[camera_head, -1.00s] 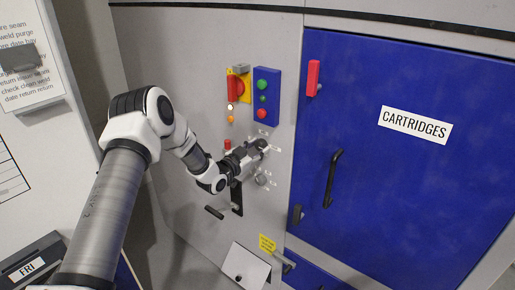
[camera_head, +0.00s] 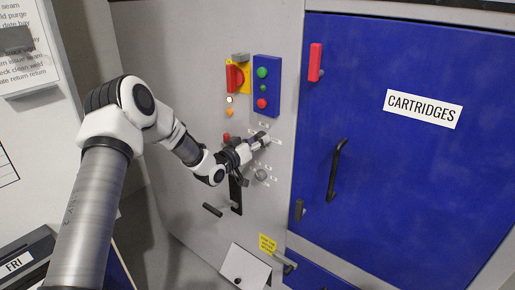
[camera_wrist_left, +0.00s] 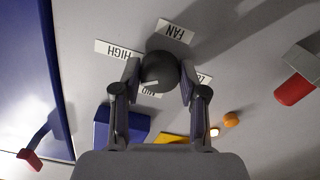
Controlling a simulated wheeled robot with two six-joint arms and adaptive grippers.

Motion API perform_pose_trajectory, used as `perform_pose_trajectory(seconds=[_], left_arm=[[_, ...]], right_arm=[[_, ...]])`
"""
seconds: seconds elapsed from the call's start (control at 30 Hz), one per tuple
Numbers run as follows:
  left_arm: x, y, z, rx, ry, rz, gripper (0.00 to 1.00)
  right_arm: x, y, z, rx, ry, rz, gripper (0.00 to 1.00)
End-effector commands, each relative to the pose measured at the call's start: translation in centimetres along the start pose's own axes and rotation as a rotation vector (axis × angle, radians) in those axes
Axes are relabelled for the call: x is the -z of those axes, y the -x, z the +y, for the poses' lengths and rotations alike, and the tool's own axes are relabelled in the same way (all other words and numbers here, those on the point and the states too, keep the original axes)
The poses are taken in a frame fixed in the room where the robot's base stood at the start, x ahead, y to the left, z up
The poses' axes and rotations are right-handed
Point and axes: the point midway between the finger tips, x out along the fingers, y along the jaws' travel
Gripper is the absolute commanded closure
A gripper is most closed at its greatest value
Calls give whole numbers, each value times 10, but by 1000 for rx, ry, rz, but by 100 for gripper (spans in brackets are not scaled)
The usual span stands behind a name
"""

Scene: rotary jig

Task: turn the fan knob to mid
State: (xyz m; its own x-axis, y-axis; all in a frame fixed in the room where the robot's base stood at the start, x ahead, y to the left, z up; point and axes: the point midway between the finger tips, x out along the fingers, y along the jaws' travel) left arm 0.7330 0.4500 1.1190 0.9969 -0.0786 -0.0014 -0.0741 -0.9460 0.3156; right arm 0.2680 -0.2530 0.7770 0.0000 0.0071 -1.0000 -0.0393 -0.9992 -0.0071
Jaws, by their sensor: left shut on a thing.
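A pale mark shows at the knob's lower left edge, near MID; I cannot tell the exact setting. My left gripper (camera_head: 262,141) is shut on the knob, one finger on each side. It hides most of the knob in the head view. My right gripper is out of view.
Another grey knob (camera_head: 261,175) sits just below. Above are a blue button box (camera_head: 266,86) and a red switch on a yellow plate (camera_head: 237,77). A black lever (camera_head: 236,190) is below left. The blue CARTRIDGES door (camera_head: 400,180) is to the right.

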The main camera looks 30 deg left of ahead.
Motion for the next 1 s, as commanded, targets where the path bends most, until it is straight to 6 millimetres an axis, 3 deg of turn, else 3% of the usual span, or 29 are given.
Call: perform_pose_trajectory(seconds=[0.5,1.0], left_arm=[[1,-1,-1,-3,485,10,93],[4,-1,0,-5,881,10,93]], right_arm=[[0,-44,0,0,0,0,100],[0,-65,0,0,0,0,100]])
